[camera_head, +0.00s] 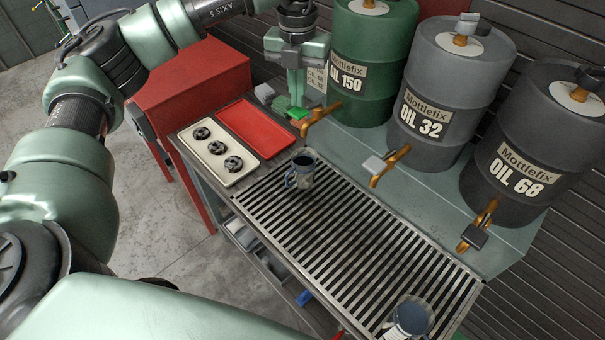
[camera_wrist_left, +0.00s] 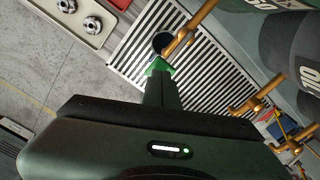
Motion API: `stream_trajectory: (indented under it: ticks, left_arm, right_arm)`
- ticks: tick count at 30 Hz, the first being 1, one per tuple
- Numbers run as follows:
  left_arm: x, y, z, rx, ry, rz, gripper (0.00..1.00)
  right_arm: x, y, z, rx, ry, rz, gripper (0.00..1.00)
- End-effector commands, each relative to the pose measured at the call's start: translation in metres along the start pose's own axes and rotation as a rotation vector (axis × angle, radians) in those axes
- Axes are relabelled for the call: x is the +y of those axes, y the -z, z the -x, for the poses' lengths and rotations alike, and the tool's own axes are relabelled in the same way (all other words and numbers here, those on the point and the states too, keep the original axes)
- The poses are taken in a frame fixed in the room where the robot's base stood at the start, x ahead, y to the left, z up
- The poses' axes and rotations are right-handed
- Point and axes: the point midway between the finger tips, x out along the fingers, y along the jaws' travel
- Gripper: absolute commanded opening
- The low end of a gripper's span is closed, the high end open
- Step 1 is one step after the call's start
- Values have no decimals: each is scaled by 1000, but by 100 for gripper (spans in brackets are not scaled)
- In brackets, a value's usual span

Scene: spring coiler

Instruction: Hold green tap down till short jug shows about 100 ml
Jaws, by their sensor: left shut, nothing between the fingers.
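The green tap lever (camera_head: 299,113) sits on the brass tap (camera_head: 320,113) of the green OIL 150 drum (camera_head: 372,60). My left gripper (camera_head: 296,102) is shut and empty, its fingertips pointing down right at the lever. In the left wrist view the green lever (camera_wrist_left: 158,67) is just beyond the fingertips; I cannot tell whether they press it. A small grey-blue jug (camera_head: 300,172) stands upright on the grate below the spout. It shows as a dark round shape in the left wrist view (camera_wrist_left: 162,43). Its level cannot be read. My right gripper is not in view.
A second jug (camera_head: 410,318) stands at the near end of the slatted grate (camera_head: 350,235). The OIL 32 drum (camera_head: 440,95) and OIL 68 drum (camera_head: 530,150) have brass taps over the bench. A red tray (camera_head: 256,128) and a cream tray (camera_head: 218,155) lie at the left.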

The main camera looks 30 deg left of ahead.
Motion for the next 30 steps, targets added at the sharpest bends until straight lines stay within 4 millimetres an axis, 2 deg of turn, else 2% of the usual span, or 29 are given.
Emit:
stream_trajectory:
  ticks: [17,30]
  left_arm:
    - [0,0,0,0,0,0,0]
    - [0,0,-12,0,0,0,0]
  right_arm:
    - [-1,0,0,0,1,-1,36]
    - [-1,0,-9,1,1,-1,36]
